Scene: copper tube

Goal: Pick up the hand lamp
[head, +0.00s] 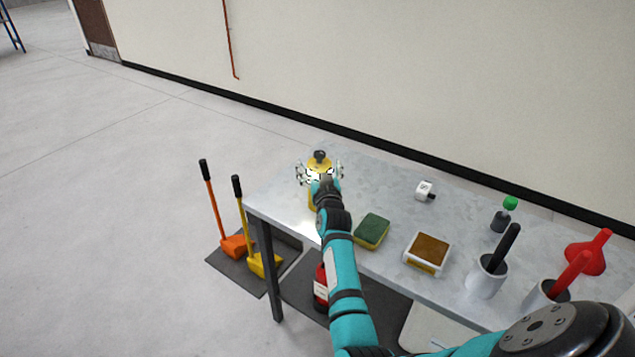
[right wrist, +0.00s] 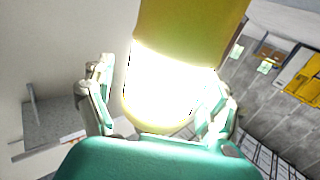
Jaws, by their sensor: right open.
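The hand lamp (head: 319,161) is yellow with a dark knob on top. It stands at the far left end of the table, glowing brightly. My right gripper (head: 320,172) is open, with its fingers on either side of the lamp. In the right wrist view the lamp's yellow body (right wrist: 190,30) and its bright glowing part fill the middle between the two spread fingers (right wrist: 165,100). I cannot tell whether the fingers touch it. My arm hides part of the lamp's lower body in the head view. My left gripper is not in view.

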